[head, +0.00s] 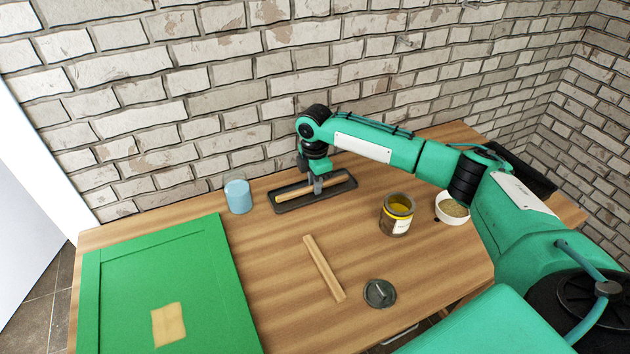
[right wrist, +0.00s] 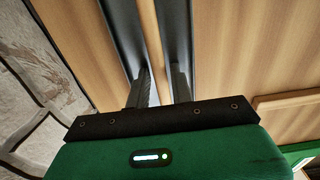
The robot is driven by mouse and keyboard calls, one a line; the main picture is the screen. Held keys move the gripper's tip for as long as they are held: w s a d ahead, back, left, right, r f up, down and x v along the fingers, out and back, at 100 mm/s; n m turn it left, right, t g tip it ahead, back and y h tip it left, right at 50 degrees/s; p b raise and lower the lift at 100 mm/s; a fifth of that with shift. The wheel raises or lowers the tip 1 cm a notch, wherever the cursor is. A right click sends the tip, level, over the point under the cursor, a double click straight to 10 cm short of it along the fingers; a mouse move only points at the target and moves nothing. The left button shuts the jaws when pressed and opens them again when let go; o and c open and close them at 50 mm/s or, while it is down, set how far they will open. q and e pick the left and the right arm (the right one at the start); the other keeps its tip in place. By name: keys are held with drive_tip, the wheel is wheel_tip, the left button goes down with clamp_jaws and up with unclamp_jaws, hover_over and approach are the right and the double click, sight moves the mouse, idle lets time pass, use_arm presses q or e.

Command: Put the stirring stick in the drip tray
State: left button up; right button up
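The stirring stick (head: 296,195), a pale wooden strip with a yellow end, lies lengthwise inside the dark drip tray (head: 345,184) near the wall. Both also show in the right wrist view, the stick (right wrist: 151,38) along the dark tray (right wrist: 122,35). My right gripper (head: 318,187) points down over the tray. In the right wrist view its fingers (right wrist: 163,88) are apart on either side of the stick, with gaps showing beside it. The gripper hides part of the stick. My left gripper is not in view.
A blue cup (head: 238,196) stands left of the tray. An open can (head: 396,214) and a white bowl (head: 452,208) stand to the right. Another wooden strip (head: 324,268) and a dark lid (head: 379,293) lie in front. A green panel (head: 165,270) covers the table's left part.

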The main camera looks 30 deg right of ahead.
drive_tip(key=shift+o, duration=0.8)
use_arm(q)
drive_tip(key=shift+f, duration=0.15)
use_arm(e)
drive_tip(key=shift+r, duration=0.1)
